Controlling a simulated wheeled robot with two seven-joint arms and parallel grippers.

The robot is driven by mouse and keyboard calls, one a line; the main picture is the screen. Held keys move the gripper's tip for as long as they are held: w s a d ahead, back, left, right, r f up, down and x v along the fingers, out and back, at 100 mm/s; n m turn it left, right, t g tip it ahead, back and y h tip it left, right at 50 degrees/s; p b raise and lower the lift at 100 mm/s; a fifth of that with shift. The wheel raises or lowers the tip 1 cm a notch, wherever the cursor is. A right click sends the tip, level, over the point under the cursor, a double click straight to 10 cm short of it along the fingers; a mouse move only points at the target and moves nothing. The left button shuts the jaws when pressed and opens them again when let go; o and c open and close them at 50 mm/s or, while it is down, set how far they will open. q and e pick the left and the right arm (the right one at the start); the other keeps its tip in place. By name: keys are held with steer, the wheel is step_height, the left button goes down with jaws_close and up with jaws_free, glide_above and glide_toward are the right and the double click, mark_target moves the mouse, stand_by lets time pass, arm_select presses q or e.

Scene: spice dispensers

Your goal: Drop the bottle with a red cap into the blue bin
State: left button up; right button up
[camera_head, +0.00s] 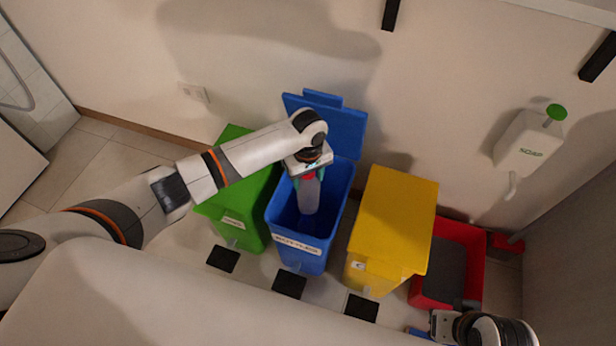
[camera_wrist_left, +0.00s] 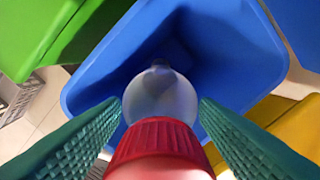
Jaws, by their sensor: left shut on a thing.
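The bottle (camera_head: 308,196) is translucent with a red cap, and it hangs cap-up over the open blue bin (camera_head: 306,255). My left gripper (camera_head: 307,178) is shut on the bottle near its cap. In the left wrist view the red cap (camera_wrist_left: 160,140) sits between the green finger pads of my left gripper (camera_wrist_left: 160,118), and the clear body points down into the blue bin (camera_wrist_left: 120,75). The bin's lid (camera_head: 340,125) is up against the wall. My right gripper (camera_head: 440,325) is at the bottom right, and its fingers are too small to judge.
A green bin (camera_head: 240,218) stands left of the blue one. A yellow bin (camera_head: 395,220) with its lid closed and a red bin (camera_head: 470,250) stand to the right. A soap dispenser (camera_head: 528,140) hangs on the wall at the right.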

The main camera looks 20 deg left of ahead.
arm_select(q)
steer(key=shift+f, duration=0.1)
arm_select(e)
steer(key=shift+s+r, duration=0.1)
steer(key=shift+r, duration=0.15)
arm_select(q)
steer(key=o, duration=1.3)
steer(key=shift+r, duration=0.35)
step_height(320, 180, up, 5)
steer(key=shift+f+p, duration=0.1)
steer(key=shift+p, duration=1)
step_height(320, 180, up, 6)
steer(key=shift+r+p, duration=0.25)
steer(key=shift+p, duration=0.65)
arm_select(e)
steer(key=x, duration=0.6)
steer(key=shift+g, duration=0.3)
steer(key=shift+s+a+f, duration=0.1)
steer(key=shift+f, duration=0.05)
